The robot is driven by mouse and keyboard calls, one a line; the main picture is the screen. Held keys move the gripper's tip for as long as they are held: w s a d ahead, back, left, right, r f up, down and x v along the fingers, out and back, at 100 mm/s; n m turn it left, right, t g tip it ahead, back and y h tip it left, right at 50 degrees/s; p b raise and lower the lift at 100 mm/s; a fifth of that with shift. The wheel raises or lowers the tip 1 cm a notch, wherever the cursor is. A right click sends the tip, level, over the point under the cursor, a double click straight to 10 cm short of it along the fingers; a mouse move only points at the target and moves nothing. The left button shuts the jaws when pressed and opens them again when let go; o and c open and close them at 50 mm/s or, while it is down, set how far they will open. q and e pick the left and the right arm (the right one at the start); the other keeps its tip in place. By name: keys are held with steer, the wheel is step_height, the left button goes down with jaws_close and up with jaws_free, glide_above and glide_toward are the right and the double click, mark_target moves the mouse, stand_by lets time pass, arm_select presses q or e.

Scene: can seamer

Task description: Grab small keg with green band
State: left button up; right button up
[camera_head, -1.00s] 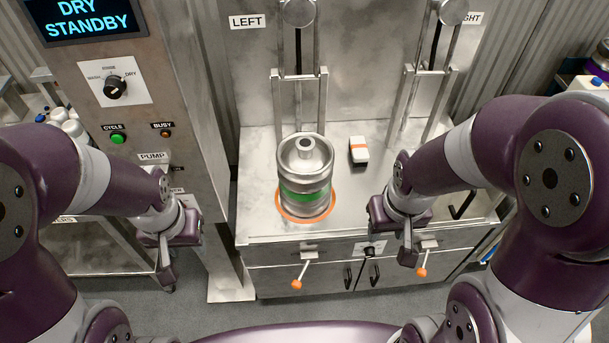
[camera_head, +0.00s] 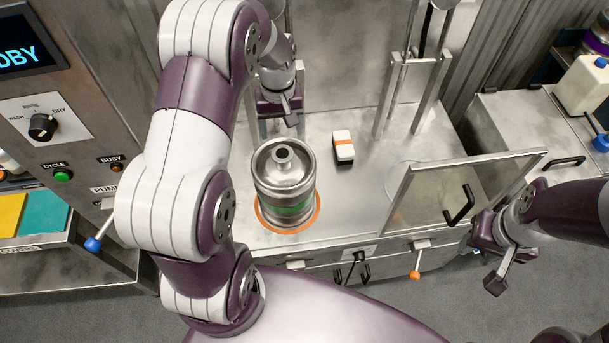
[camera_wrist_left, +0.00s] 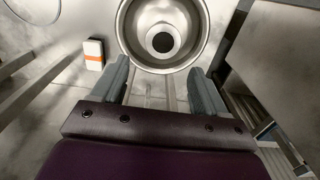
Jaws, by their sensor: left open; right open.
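The small keg (camera_head: 284,184) is a steel keg with a green band, standing upright inside an orange ring on the steel counter. My left gripper (camera_head: 284,112) is behind and above the keg in the head view, its arm reaching over from the left. In the left wrist view, the keg's round top (camera_wrist_left: 163,38) lies just beyond the open fingers (camera_wrist_left: 165,88), with nothing between them. My right gripper (camera_head: 497,265) is open and empty, low at the right, in front of the counter and away from the keg. The keg's lower part is hidden in the wrist view.
A white block with an orange stripe (camera_head: 343,147) lies right of the keg; it also shows in the wrist view (camera_wrist_left: 94,54). A clear panel with a metal frame (camera_head: 470,162) stands at the counter's right. Upright metal guides rise behind. A control cabinet (camera_head: 60,110) stands left.

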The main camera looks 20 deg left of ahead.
mark_target(283, 153)
arm_select(q)
steer(key=f, duration=0.1)
steer(key=s+f, duration=0.1)
steer(key=f, duration=0.1)
steer(key=shift+s+f+p, duration=0.15)
steer(key=shift+p, duration=0.25)
steer(key=shift+w+a+f, duration=0.1)
steer(key=shift+w+f, duration=0.1)
steer(key=shift+f, duration=0.45)
steer(key=shift+w+f, duration=0.2)
steer(key=shift+f, duration=0.4)
steer(key=f+p, duration=0.1)
steer(key=f, duration=0.1)
steer(key=f+p, duration=0.1)
steer(key=f, duration=0.1)
steer(key=shift+s+d+f, duration=0.1)
steer(key=shift+s+d, duration=0.1)
steer(key=shift+s+f, duration=0.1)
steer(key=shift+f, duration=0.3)
steer(key=c, duration=0.4)
jaws_close()
steer(key=shift+w+a+r, duration=0.1)
steer(key=shift+w, duration=0.15)
arm_select(e)
step_height(283, 153, up, 3)
steer(key=shift+s+a+r, duration=0.15)
steer(key=shift+r, duration=0.05)
